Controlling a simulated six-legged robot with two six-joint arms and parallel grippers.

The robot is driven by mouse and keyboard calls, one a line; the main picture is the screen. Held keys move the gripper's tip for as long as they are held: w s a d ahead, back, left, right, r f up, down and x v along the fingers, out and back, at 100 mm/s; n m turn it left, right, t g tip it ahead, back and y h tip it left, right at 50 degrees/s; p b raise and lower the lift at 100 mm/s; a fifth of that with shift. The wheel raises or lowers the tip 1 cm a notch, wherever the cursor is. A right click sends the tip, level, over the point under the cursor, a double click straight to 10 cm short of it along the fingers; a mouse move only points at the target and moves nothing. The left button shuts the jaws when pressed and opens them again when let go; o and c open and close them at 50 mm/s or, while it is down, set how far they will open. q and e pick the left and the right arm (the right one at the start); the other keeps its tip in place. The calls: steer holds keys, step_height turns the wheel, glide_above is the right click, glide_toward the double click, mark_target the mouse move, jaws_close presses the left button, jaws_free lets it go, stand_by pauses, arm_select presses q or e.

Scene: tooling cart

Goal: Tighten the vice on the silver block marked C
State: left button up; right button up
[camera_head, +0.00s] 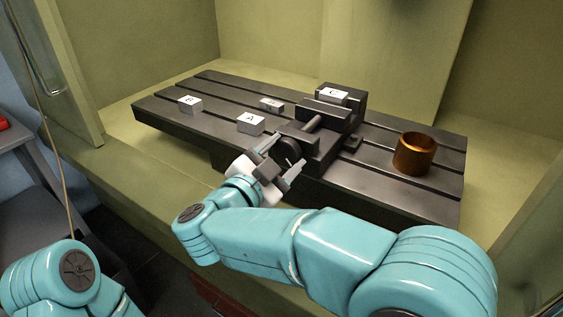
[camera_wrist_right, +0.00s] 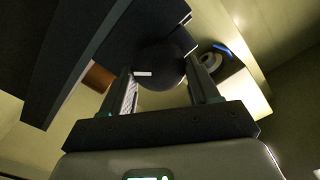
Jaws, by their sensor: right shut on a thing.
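The silver block marked C (camera_head: 333,95) sits between the jaws of the dark vice (camera_head: 325,150), its lettered top facing up. Whether both jaws press on it cannot be told. The vice's round black knob (camera_head: 289,149) faces the front left. My right gripper (camera_head: 283,157) is shut on this knob, one finger on each side. In the right wrist view the knob (camera_wrist_right: 160,66) lies between the two fingers, with a white mark on its face. My left arm shows at the lower left, but its gripper is out of view.
Several other silver blocks lie on the slotted table (camera_head: 220,88): one marked B (camera_head: 190,104), one nearer the vice (camera_head: 251,124) and one behind it (camera_head: 271,105). A copper cylinder (camera_head: 415,154) stands to the right. Pale walls enclose the table.

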steer(key=shift+m, duration=0.5)
steer(key=o, duration=1.1)
steer(key=shift+c, duration=0.2)
